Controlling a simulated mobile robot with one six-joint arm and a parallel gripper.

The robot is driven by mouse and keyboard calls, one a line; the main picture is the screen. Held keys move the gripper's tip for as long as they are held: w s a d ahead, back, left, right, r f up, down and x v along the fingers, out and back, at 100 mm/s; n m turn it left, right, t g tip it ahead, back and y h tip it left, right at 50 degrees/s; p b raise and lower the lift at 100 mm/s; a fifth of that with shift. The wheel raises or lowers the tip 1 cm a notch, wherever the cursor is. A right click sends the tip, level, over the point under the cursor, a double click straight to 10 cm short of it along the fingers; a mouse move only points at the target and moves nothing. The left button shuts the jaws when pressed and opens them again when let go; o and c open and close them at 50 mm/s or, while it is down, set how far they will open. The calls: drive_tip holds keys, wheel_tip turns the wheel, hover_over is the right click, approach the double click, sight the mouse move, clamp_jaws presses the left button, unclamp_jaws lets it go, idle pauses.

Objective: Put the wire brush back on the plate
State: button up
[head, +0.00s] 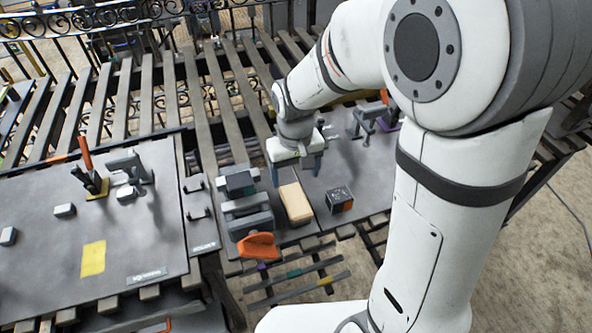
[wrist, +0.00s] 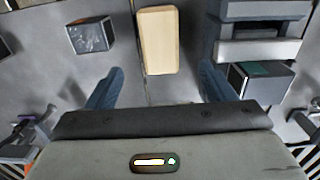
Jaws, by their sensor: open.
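A tan block with rounded corners (head: 296,203), perhaps the wooden back of the wire brush, lies beside a grey fixture in the head view. It also shows at the top middle of the wrist view (wrist: 157,40). No bristles show. My gripper (head: 297,172) is open and empty near the far end of the block. In the wrist view my two fingers (wrist: 157,86) are spread wide, with the block ahead between their lines. A yellow square (head: 93,258) lies flat on the left grey panel; I cannot tell whether it is the plate.
A grey fixture (head: 247,212) stands left of the block, with an orange part (head: 258,246) in front. A dark cube (head: 340,199) sits to the right. An orange-handled tool (head: 86,155) stands on the left panel (head: 50,285). Gaps separate the table's slats.

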drive_tip(key=s+d+r+m+t, duration=0.3)
drive_tip(key=s+d+r, duration=0.8)
drive_tip(key=s+d, duration=0.1)
drive_tip(key=shift+s+d, duration=0.15)
drive_tip(key=shift+s, duration=0.2)
drive_tip(key=shift+r, duration=0.1)
